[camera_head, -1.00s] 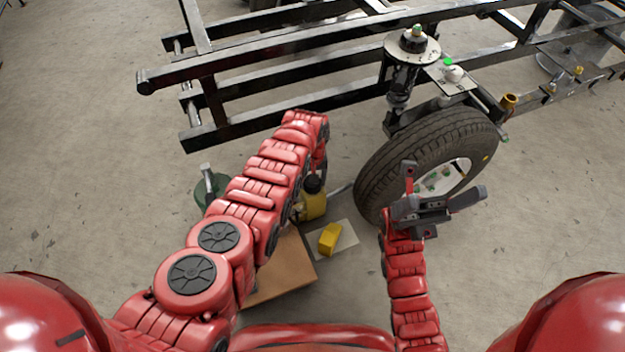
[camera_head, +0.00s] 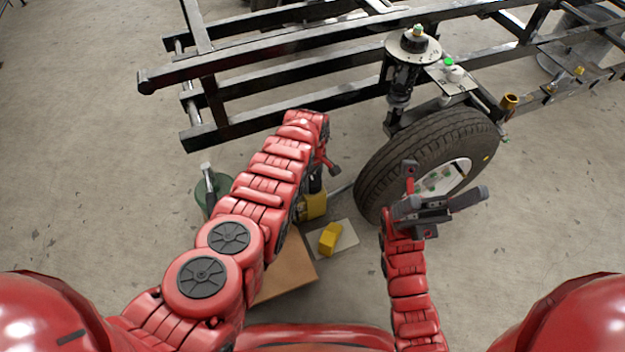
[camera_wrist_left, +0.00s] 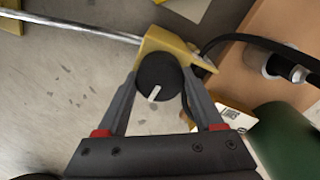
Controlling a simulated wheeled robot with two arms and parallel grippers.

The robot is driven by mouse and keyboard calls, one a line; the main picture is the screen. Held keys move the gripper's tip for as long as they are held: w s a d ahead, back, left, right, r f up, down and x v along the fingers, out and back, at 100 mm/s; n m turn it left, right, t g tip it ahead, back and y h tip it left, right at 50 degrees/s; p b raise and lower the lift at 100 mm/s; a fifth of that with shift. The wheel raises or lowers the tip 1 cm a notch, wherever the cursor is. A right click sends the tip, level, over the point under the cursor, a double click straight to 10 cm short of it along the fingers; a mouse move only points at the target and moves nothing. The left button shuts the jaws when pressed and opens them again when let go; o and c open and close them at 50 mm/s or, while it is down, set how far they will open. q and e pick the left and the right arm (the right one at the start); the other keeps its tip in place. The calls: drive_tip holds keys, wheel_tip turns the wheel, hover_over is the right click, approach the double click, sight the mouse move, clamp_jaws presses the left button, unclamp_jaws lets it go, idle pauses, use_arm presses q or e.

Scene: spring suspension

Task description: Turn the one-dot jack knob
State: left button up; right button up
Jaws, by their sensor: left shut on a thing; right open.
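The yellow jack (camera_head: 313,206) stands on the floor left of the tyre, partly hidden by my left arm. In the left wrist view its black round knob (camera_wrist_left: 158,78) with one white line sits on the yellow body (camera_wrist_left: 166,46). My left gripper (camera_wrist_left: 158,82) has its fingers on both sides of the knob and is shut on it. In the head view the left gripper (camera_head: 322,172) is over the top of the jack. No dot marking can be made out. My right gripper (camera_head: 440,205) is open and empty in front of the tyre.
The tyre (camera_head: 378,172) and black frame (camera_head: 270,55) stand ahead. A metal rod (camera_wrist_left: 85,30) runs from the jack. A yellow block (camera_head: 329,238) lies on a pale sheet. A brown box (camera_head: 290,270) and a green container (camera_head: 203,195) are close to my left arm.

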use_arm(q)
drive_tip(key=shift+s, duration=0.1)
idle(0.3)
drive_tip(key=o, duration=1.4)
